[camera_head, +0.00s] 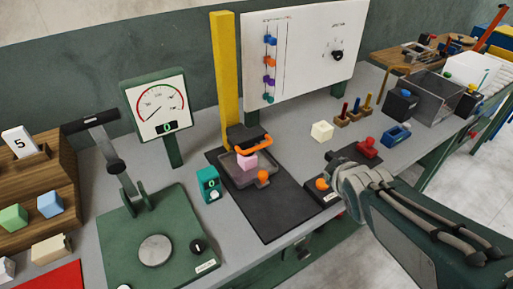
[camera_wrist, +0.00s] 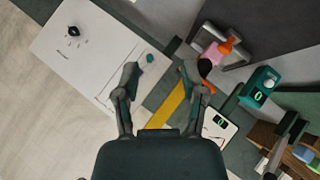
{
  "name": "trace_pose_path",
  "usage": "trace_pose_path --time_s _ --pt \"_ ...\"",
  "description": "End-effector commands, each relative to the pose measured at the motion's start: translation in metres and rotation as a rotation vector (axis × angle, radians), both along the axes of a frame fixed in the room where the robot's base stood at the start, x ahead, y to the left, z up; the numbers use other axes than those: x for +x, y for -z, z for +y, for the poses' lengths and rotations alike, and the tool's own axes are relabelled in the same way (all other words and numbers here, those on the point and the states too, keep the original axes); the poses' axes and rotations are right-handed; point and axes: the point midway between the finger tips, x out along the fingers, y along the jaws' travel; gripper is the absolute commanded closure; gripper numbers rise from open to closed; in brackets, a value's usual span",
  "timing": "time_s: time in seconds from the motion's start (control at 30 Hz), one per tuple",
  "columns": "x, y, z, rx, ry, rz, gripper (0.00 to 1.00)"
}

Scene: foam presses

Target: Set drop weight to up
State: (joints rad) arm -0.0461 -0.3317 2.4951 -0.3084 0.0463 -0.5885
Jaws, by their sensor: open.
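The drop weight (camera_head: 243,137) is a dark block with an orange handle (camera_head: 254,147) in front, low on a yellow column (camera_head: 222,80). A pink foam cube (camera_head: 246,160) sits right under it, over a grey tray (camera_head: 262,172); I cannot tell whether the block touches it. My gripper (camera_head: 331,158) is to the right of the drop weight, apart from it. In the wrist view my gripper (camera_wrist: 158,72) has its fingers spread and nothing between them. There the column (camera_wrist: 171,107), the pink cube (camera_wrist: 211,53) and the orange handle (camera_wrist: 207,86) show near the right finger, which partly covers the weight.
A white board (camera_head: 305,55) with coloured sliders stands behind the column. A gauge (camera_head: 157,104) and green lever press (camera_head: 155,215) stand left. A teal timer (camera_head: 208,185) is beside the base plate (camera_head: 280,208). A box with an orange button (camera_head: 322,185) is near my gripper. A cream cube (camera_head: 322,131) lies behind.

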Motion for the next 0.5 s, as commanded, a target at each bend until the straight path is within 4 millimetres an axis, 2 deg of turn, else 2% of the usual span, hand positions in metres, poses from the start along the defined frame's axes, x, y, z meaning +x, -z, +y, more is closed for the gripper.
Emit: trace_pose_path --time_s 0.1,0.2,0.33,0.5 --pt "0.028 0.014 0.021 -0.132 -0.196 -0.097 0.46" --pt "0.045 0.024 0.043 -0.234 -0.365 -0.197 0.46" --pt "0.058 0.038 0.075 -0.343 -0.575 -0.34 0.46" --pt "0.06 0.052 0.11 -0.431 -0.776 -0.515 0.46"
